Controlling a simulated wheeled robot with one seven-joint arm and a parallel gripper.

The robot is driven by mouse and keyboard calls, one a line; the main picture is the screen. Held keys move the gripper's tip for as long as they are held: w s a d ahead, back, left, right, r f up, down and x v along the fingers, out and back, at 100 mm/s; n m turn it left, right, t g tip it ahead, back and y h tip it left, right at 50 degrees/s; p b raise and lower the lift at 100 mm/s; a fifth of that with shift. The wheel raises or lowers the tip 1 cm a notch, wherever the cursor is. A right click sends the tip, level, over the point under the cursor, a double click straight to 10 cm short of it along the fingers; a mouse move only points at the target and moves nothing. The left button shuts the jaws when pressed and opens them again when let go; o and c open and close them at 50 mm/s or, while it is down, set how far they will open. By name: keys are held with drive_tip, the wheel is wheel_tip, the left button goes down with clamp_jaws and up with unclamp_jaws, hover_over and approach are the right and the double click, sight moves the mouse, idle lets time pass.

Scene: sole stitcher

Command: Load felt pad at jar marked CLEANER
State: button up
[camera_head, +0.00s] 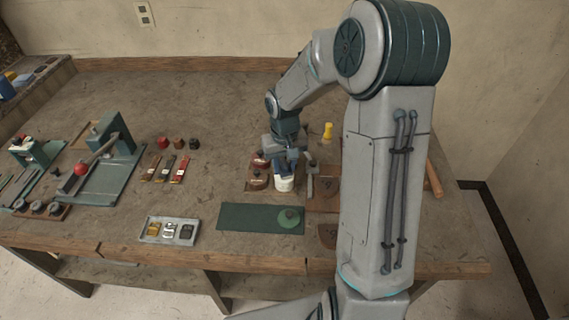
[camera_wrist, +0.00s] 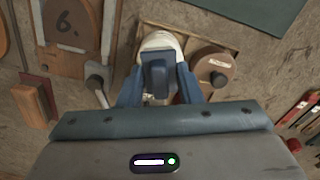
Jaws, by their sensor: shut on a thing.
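My gripper (camera_wrist: 157,92) is shut on a dark blue block (camera_wrist: 155,72), which seems to be the grip of the felt pad. The pad's felt face is hidden below it. A white jar (camera_head: 284,183) stands in a shallow wooden tray on the bench, directly under the gripper. The jar's pale rim also shows in the wrist view (camera_wrist: 160,40), around the far side of the block. I cannot tell whether the pad touches the jar's contents. No CLEANER label is readable.
A brown lidded jar (camera_wrist: 214,72) stands right beside the white jar in the wrist view. A green knobbed disc (camera_head: 289,217) lies on the green mat (camera_head: 240,218).

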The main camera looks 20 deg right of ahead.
sight(284, 164)
drive_tip(key=shift+f+b, duration=0.5)
drive_tip(key=shift+f, duration=0.1)
idle(1.3)
drive_tip(key=shift+s, duration=0.1)
drive_tip(key=shift+r+p, duration=2.55)
drive_tip(key=shift+r, duration=1.05)
